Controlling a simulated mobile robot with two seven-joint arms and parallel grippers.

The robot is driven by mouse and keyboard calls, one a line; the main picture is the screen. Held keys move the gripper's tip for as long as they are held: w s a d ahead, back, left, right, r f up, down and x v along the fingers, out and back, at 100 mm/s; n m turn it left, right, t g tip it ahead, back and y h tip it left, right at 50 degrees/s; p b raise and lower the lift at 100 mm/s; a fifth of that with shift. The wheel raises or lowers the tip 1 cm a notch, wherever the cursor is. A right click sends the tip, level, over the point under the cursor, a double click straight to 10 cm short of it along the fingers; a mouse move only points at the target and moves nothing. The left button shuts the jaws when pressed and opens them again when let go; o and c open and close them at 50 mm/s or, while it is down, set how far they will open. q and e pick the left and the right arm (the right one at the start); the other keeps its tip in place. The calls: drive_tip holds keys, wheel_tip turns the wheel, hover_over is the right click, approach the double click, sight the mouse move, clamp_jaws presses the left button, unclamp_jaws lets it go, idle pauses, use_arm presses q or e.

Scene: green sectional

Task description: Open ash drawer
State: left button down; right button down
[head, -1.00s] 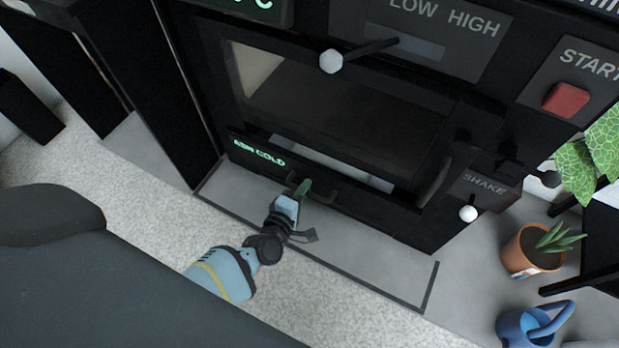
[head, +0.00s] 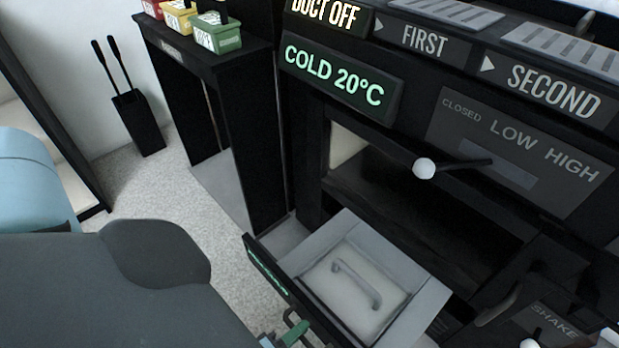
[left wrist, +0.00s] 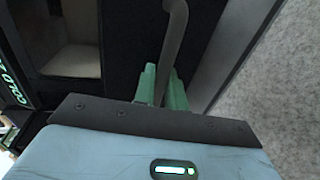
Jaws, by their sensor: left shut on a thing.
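The ash drawer (head: 425,300) stands pulled out of the black stove in the head view, its dark front panel (head: 262,268) bearing a lit green label. Inside it shows a light grey inner part with a raised grey handle (head: 352,278). My left gripper (head: 294,333) is at the drawer front, at the bottom edge of the head view, partly cut off. In the left wrist view, its green fingers (left wrist: 160,85) are shut on the dark curved drawer handle (left wrist: 176,35). My right gripper is not in view.
A lever with a white knob (head: 424,168) sticks out above the drawer. A SHAKE panel (head: 553,320) is at lower right. A black side stand (head: 215,60) holds small coloured boxes. Carpet (head: 165,200) lies left of the drawer.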

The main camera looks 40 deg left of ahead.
use_arm(q)
drive_tip(key=shift+s, duration=0.4)
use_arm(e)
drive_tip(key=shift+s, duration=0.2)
use_arm(q)
drive_tip(key=c, duration=1.6)
unclamp_jaws()
drive_tip(key=shift+o, duration=0.2)
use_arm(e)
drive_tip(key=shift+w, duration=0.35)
use_arm(q)
drive_tip(key=shift+s, duration=0.1)
